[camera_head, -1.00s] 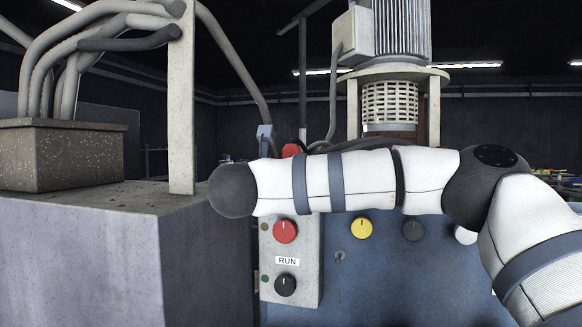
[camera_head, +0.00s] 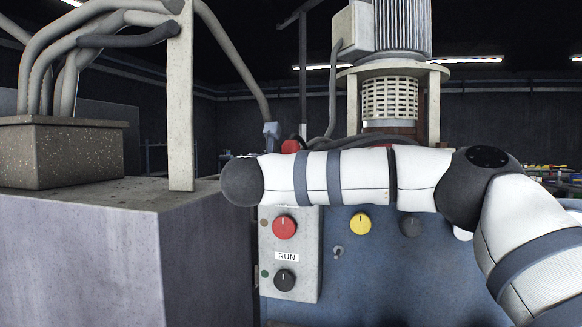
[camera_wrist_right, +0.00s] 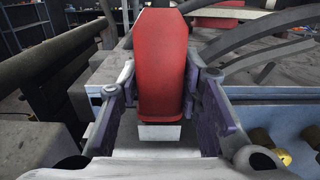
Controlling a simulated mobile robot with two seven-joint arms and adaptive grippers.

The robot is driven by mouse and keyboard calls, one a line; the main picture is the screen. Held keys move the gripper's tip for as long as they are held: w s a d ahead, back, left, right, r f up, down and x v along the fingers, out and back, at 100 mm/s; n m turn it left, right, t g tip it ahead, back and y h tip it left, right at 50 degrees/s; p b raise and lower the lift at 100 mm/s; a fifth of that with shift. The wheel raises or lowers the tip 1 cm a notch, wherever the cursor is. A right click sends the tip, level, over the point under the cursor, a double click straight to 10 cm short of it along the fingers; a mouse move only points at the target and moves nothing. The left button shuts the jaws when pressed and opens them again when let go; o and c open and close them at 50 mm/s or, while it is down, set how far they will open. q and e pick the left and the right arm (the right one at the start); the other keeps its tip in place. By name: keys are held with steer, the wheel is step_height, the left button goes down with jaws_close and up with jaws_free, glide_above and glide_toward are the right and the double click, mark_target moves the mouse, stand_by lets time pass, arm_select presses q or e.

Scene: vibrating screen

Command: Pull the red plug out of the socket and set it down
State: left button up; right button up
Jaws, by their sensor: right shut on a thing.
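The red plug (camera_wrist_right: 160,62) stands between the fingers of my right gripper (camera_wrist_right: 160,95) in the right wrist view. The purple-sided fingers are shut on its two sides. A pale block shows at the plug's lower end. In the head view a small red piece, apparently the plug (camera_head: 290,146), shows just above my right arm; the arm hides the right gripper there. I cannot make out the socket or tell whether the plug is still seated in it. My left gripper is not in view.
The grey control panel (camera_head: 310,255) has a red knob (camera_head: 284,227) and a black knob (camera_head: 285,280). A yellow knob (camera_head: 360,222) is on the blue machine front. A large grey cabinet (camera_head: 80,240) stands at left. Cables run behind my arm near the motor stand (camera_head: 435,110).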

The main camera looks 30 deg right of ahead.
mark_target(289, 148)
steer(key=shift+r, duration=0.4)
steer(key=r, duration=0.3)
steer(key=shift+s+a+r, duration=0.2)
steer(key=shift+s+a, duration=0.05)
steer(key=shift+a, duration=0.05)
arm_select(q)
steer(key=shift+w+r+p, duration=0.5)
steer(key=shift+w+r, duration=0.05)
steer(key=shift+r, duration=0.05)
arm_select(e)
steer(key=shift+s+a+r, duration=1.4)
steer(key=shift+s+r, duration=0.3)
steer(key=shift+r, duration=0.25)
steer(key=shift+s+a+r, duration=1.35)
steer(key=shift+s+r, duration=0.4)
steer(key=shift+r, duration=0.25)
steer(key=shift+s+a+r, duration=1.4)
steer(key=shift+s+r, duration=0.3)
steer(key=shift+r, duration=0.25)
